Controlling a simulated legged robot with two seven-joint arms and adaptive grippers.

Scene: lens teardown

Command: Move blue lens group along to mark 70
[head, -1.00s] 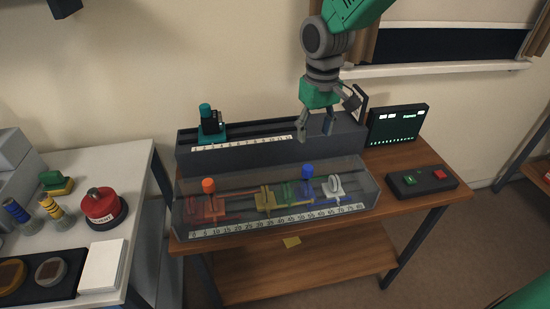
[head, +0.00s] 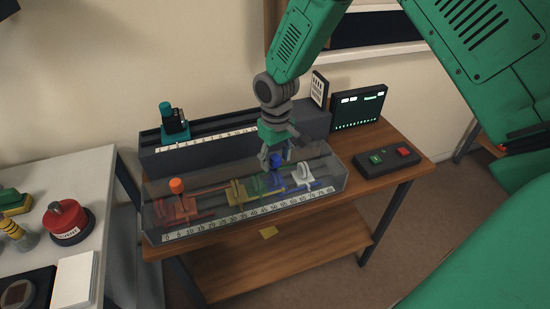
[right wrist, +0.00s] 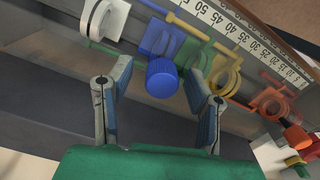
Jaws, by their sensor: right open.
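The blue lens group (head: 272,183) sits on the rail in the clear-sided case, between the green and white groups. Its round blue knob (head: 276,160) stands on top. The number scale (head: 250,212) runs along the front; I cannot tell which mark the blue group is at. My right gripper (head: 275,157) is open at the blue knob. In the right wrist view, the blue knob (right wrist: 162,78) shows between the two spread fingers (right wrist: 157,90), apart from both. The blue mount (right wrist: 160,38) is just beyond it. My left gripper is not seen.
The white group (head: 303,173) is close on the right; the green and yellow (head: 237,191) groups and the orange-knobbed red group (head: 178,205) are on the left. Behind stands a dark rail block (head: 215,148) with a teal device. A button box (head: 388,159) and screen (head: 358,108) are at right.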

